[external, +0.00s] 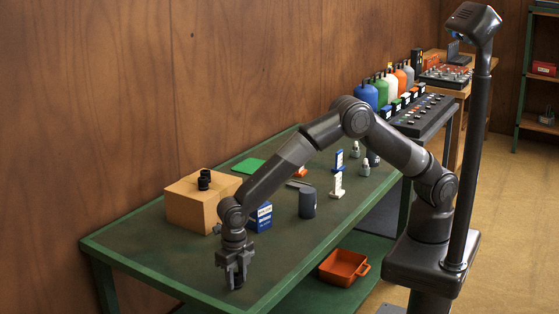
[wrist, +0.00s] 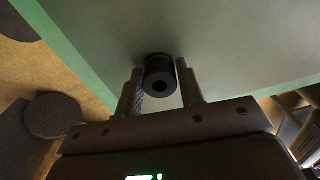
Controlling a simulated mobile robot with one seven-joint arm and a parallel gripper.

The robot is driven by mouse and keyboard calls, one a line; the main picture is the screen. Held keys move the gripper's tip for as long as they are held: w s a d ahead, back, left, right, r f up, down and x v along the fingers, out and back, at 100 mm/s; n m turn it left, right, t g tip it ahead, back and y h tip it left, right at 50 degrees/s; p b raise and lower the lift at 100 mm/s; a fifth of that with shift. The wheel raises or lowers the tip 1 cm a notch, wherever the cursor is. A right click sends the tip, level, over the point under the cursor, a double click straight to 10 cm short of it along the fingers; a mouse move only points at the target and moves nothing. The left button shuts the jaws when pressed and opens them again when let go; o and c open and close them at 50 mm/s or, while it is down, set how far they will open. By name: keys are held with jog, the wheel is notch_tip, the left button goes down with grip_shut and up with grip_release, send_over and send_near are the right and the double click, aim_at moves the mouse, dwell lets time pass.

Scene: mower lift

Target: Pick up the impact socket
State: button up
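The impact socket (wrist: 158,72) is a short black cylinder with a round hole in its end. In the wrist view it sits between the two fingers of my gripper (wrist: 160,88), near their tips. The fingers lie close on both sides of it, but I cannot tell whether both press on it. In the external view my gripper (external: 237,280) points down at the near left part of the green table (external: 165,250), with the dark socket mostly hidden between its fingers.
A cardboard box (external: 190,208) with black cylinders on top stands behind my gripper. A blue box (external: 260,217) and a dark grey cylinder (external: 307,203) stand to the right. An orange tray (external: 343,267) is on the lower shelf. The table's left end is clear.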

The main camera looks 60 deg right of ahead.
jog(key=c, duration=0.6)
jog(key=shift+o, duration=0.2)
